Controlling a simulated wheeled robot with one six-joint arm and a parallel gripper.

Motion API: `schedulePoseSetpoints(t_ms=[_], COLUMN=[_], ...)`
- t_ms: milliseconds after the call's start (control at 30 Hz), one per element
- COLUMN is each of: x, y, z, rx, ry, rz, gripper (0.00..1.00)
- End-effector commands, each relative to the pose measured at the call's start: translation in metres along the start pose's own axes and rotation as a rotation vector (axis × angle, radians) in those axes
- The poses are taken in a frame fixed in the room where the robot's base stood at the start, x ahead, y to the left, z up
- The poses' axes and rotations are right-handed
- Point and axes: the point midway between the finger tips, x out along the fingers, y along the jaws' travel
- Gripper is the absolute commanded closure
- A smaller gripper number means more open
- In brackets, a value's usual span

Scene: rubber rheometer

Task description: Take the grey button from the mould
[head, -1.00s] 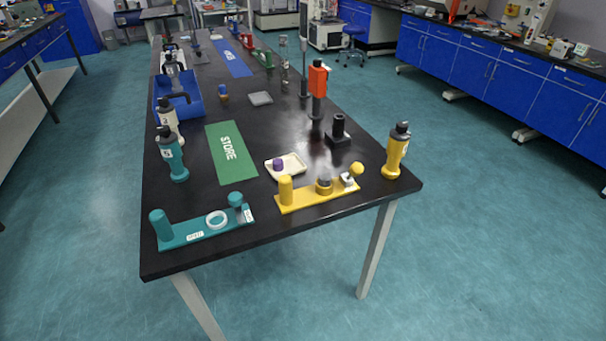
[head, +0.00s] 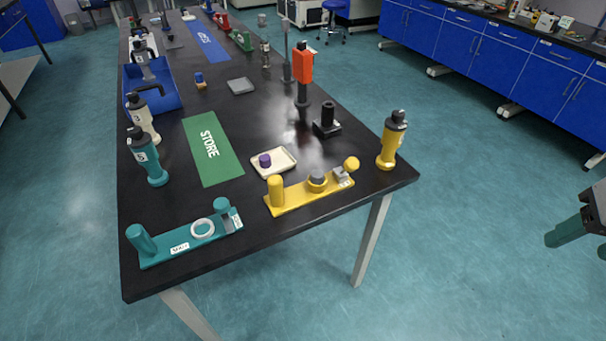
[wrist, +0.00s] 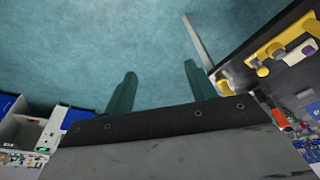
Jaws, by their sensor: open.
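The grey button (head: 317,177) sits in the round yellow holder of the yellow mould (head: 291,198), near the front edge of the black table. The mould has a yellow post at its left end and a ball-topped part at its right end. My gripper (head: 577,243) is at the right edge of the head view, off the table and well right of the mould. Its green fingers, also in the wrist view (wrist: 160,86), are apart and empty over floor.
A teal mould (head: 180,246) with a white ring lies to the left. A cream tray (head: 283,168) with a purple button is behind the yellow mould. A yellow bottle (head: 390,142) stands at the table's right corner, beside a black stand (head: 327,122).

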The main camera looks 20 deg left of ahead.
Motion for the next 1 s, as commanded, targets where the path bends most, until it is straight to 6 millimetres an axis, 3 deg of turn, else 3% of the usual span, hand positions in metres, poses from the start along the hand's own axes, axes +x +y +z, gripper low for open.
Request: schedulePoseSetpoints(t_ms=[100, 200, 400, 533, 700, 800, 1000], x=[0.040, 0.073, 0.136, 0.173, 0.209, 0.221, 0.231], y=[-0.039, -0.081, -0.175, -0.237, -0.304, -0.329, -0.352], z=[-0.052, -0.092, -0.140, -0.148, -0.136, -0.125, -0.113], rx=[-0.097, -0.170, -0.290, -0.358, -0.425, -0.450, -0.472], ry=[0.106, 0.217, 0.436, 0.578, 0.738, 0.807, 0.878], rz=[-0.043, -0.087, -0.192, -0.258, -0.351, -0.392, -0.435], gripper=[0.44, 0.44, 0.44, 0.44, 0.44, 0.44, 0.44])
